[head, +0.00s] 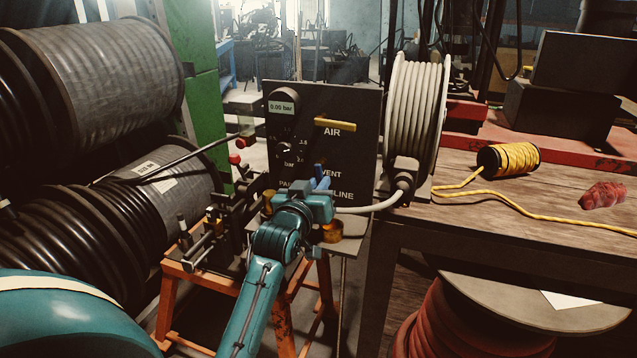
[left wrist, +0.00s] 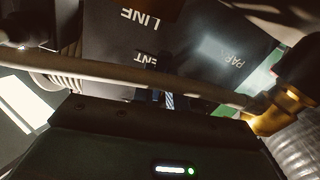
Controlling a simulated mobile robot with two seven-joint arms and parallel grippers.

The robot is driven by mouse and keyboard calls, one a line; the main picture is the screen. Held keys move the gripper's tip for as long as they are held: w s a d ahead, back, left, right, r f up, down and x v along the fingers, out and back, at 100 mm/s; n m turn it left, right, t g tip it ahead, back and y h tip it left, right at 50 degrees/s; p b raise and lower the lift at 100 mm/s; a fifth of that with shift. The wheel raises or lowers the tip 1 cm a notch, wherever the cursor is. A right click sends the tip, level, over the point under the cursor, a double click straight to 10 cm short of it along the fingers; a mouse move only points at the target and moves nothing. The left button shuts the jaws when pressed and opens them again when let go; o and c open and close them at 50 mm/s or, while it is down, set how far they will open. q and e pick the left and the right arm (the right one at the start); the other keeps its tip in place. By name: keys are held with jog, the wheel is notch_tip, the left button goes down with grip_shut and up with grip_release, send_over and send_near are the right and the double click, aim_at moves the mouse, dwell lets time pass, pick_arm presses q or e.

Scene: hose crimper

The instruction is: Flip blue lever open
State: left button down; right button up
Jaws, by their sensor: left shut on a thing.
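The black control panel (head: 355,105) stands on an orange-legged stand in the middle of the head view, with labels AIR, VENT, PARK and LINE partly covered by my arm. The blue lever (head: 319,172) is low on the panel front; only a small part shows above my gripper. My left gripper (head: 322,186) is at the lever and shut on it. In the left wrist view a small bluish piece (left wrist: 168,100) shows just beyond the dark gripper body, near the LINE and VENT lettering. My right gripper is in neither view.
A yellow lever (head: 335,124) sits by AIR. A pale hose (head: 370,208) runs from the white hose reel (head: 416,110) past my gripper and crosses the left wrist view (left wrist: 110,82). A wooden bench (head: 500,195) is at right.

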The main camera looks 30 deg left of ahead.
pick_arm(q)
jog(key=shift+a+r+m+p, duration=0.2)
jog(key=shift+a+m+p, duration=0.05)
jog(key=shift+m+p, duration=0.6)
jog(key=shift+f+m, duration=0.15)
jog(key=shift+m, duration=0.1)
jog(key=c, duration=1.4)
grip_release()
jog(key=shift+s, duration=0.15)
jog(key=b+v, duration=0.1)
jog(key=v, duration=1.2)
jog(key=shift+d, duration=0.1)
